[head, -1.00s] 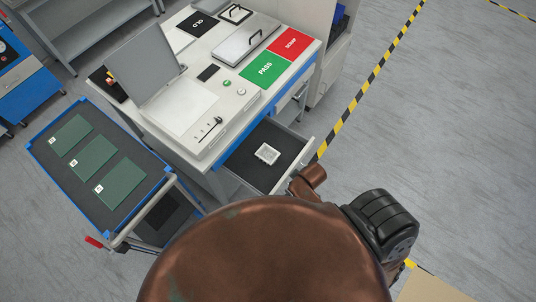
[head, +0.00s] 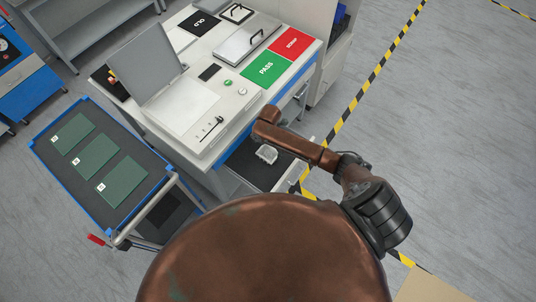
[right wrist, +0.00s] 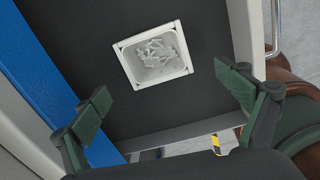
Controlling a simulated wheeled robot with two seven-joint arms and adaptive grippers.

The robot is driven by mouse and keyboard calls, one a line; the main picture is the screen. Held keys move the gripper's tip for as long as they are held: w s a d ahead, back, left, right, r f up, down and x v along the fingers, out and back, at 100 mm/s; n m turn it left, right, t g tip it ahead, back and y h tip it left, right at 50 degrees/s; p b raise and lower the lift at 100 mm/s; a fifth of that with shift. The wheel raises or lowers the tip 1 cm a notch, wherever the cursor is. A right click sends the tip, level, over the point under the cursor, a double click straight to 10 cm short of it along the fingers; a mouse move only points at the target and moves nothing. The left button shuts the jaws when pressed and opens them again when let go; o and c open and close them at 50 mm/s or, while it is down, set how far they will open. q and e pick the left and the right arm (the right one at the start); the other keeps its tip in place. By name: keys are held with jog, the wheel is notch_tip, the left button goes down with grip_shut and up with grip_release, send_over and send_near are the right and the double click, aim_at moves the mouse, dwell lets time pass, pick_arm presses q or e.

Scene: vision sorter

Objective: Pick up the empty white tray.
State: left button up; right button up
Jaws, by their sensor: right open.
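A small white tray (head: 266,154) lies in the open drawer (head: 242,165) of the workbench. In the right wrist view the white tray (right wrist: 150,75) is not empty: several small pale pieces lie in it. My right gripper (right wrist: 163,82) is open, its two green-padded fingers spread wide. The tray shows between and beyond the fingers, touching neither. In the head view my right arm reaches over the drawer and covers part of it; the fingers are not clear there. My left gripper is not in view.
The drawer's front wall (right wrist: 180,136) and the blue bench edge (right wrist: 50,75) border the dark drawer floor. The bench top holds a green PASS area (head: 266,69) and a red SCRAP area (head: 291,43). A blue-edged cart (head: 152,190) with green boards stands left.

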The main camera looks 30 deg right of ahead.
aim_at(268, 156)
jog(key=shift+n, duration=0.5)
jog(key=f, duration=0.4)
jog(key=w+f, duration=0.1)
jog(key=f, duration=0.2)
jog(key=shift+d+b, duration=0.4)
jog(key=shift+c, duration=0.4)
jog(key=c, duration=1.2)
